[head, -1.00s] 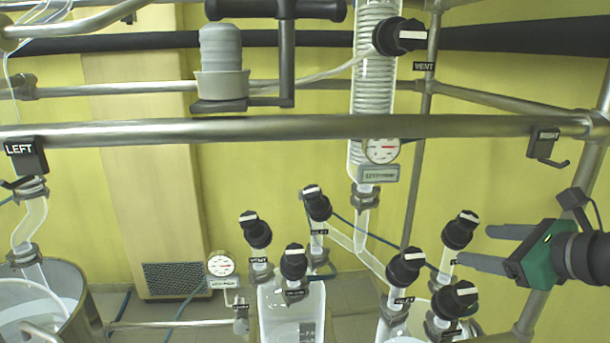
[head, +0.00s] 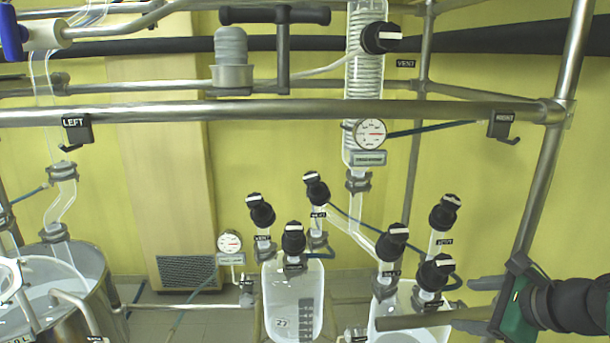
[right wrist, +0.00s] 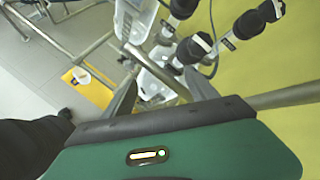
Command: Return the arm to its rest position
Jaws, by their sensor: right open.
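My right gripper (head: 470,304) is at the lower right of the head view, with its green body and grey fingers pointing left. Its fingers are spread apart and I see nothing held between them. A metal bar (head: 420,319) crosses in front of the lower finger. In the right wrist view my gripper's green body fills the bottom, with the two fingers (right wrist: 165,92) apart above it. My left gripper is not in view.
Black-knobbed valves (head: 396,243) stand left of my right gripper, above glass vessels (head: 293,300). A steel rail (head: 280,110) with LEFT and RIGHT hooks crosses above. A slanted post (head: 553,165) rises close to the gripper. A steel vessel (head: 98,265) stands at left.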

